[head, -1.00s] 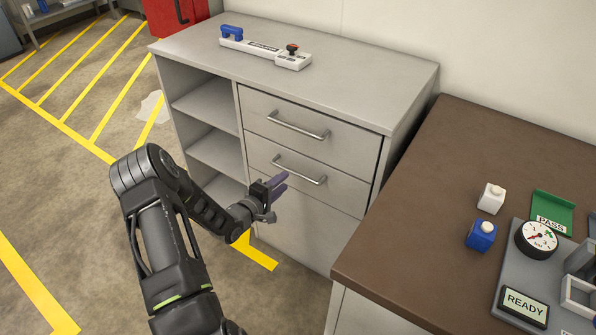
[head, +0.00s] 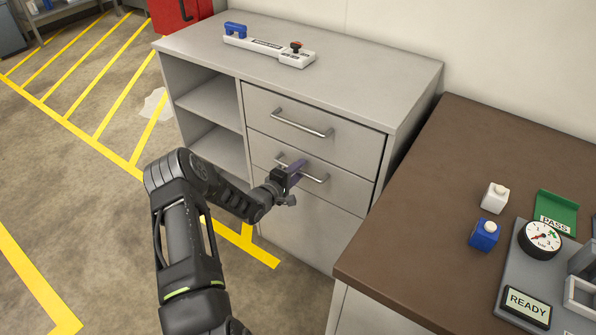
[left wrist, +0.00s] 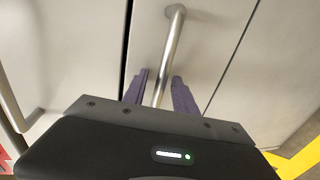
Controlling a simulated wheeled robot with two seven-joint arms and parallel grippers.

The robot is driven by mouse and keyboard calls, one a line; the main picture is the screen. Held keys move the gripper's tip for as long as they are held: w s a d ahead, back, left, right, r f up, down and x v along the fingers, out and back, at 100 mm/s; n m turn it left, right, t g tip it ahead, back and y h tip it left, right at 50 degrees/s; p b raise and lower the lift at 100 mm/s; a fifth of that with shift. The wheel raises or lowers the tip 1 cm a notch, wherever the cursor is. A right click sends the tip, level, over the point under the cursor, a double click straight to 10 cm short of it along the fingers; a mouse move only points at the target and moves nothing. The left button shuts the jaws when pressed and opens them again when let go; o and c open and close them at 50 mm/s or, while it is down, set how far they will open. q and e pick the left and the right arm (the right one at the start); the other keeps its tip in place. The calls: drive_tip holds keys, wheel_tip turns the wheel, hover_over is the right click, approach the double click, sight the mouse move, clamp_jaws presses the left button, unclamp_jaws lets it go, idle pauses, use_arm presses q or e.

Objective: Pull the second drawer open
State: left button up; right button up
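The second drawer (head: 343,190) is the lower of two grey drawer fronts in the cabinet, and it looks shut, level with the front above. Its metal bar handle (head: 315,179) is partly hidden by my left gripper (head: 293,168). In the left wrist view the handle (left wrist: 171,50) runs between the two purple fingers of my left gripper (left wrist: 159,90). The fingers are apart, one on each side of the bar, with gaps visible, so the gripper is open around it. My right gripper is in neither view.
The top drawer (head: 345,145) is shut, with its own bar handle (head: 302,124). A white device with a red knob (head: 296,55) lies on the cabinet top. A brown table (head: 410,220) stands close on the right, bearing blocks and a gauge (head: 540,239).

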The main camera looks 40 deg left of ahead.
use_arm(q)
drive_tip(key=shift+c, duration=0.4)
clamp_jaws()
idle(0.9)
